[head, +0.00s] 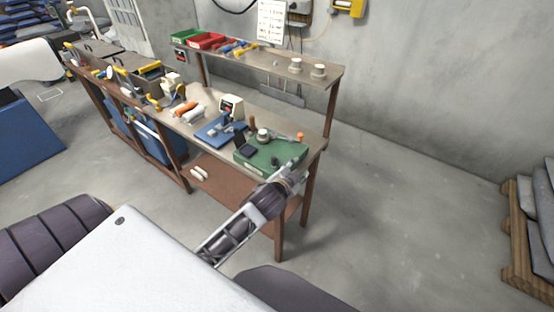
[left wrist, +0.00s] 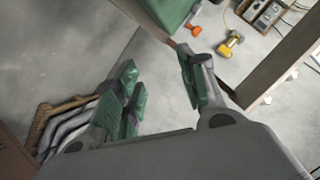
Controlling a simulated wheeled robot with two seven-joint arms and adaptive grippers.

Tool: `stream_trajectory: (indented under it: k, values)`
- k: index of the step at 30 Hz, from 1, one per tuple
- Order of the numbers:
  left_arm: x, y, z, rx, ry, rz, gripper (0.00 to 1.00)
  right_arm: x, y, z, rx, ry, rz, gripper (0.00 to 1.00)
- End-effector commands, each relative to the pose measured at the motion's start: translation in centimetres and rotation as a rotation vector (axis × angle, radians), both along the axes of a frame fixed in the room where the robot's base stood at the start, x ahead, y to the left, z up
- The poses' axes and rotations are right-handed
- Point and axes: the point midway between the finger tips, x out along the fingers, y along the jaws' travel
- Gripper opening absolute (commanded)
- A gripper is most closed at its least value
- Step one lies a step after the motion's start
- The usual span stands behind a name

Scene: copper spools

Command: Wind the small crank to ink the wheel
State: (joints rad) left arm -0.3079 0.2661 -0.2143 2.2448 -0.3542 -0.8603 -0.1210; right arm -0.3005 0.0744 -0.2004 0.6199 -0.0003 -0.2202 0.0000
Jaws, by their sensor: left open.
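A green base (head: 262,163) sits on the near right end of the workbench. It carries a pale round part (head: 263,134), a dark block (head: 247,150) and small dark parts. An orange-ended piece (head: 300,136) stands at its right side and may be the small crank; the wheel is too small to make out. My left gripper (head: 299,176) is in front of the bench's right end, apart from the orange piece. In the left wrist view, its green-padded fingers (left wrist: 162,92) are open and empty. The orange piece (left wrist: 195,30) and green base (left wrist: 168,10) show beyond them. My right gripper is not in view.
A blue base with a small machine (head: 216,132) stands left of the green one. An upper shelf (head: 268,62) on posts runs along the back of the workbench (head: 318,148). A pallet of sacks (head: 530,225) is at far right. The floor between is clear.

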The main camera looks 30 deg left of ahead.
Motion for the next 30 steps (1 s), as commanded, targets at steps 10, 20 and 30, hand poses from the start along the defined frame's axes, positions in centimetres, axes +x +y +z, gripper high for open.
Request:
stream_trajectory:
  k: [10,20,30]
  values:
    - [5.1,-2.8,9.8,0.251,-0.372,-0.188,0.41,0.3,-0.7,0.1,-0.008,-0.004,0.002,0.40]
    - [6.6,-7.7,17.9,0.529,-0.708,-0.401,0.41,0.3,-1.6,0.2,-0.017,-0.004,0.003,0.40]
    - [5.5,-13.5,22.8,0.840,-1.010,-0.648,0.41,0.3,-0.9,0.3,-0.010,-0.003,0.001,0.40]
